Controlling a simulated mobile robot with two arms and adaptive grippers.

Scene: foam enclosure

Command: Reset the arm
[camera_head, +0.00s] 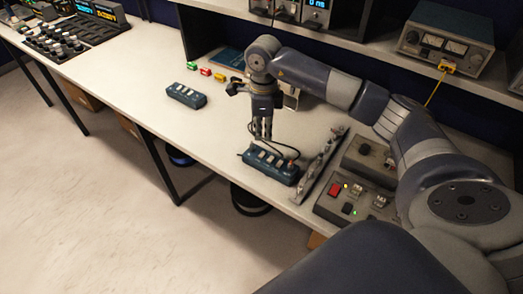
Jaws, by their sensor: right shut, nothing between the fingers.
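My right arm (335,88) comes in from the right and bends down over the workbench. My right gripper (264,134) points down, shut and empty. Below it lies a dark blue box with light buttons (270,166); the fingertips look just above or behind it, and I cannot tell the exact gap. A black cable loops beside the gripper. My left gripper is not in view.
A similar blue box (186,95) and small green, yellow and red blocks (205,72) lie on the bench (170,55). A metal rail (322,165) and control panels (352,200) stand at right. Instruments (447,40) sit on the shelf above. The floor at left is clear.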

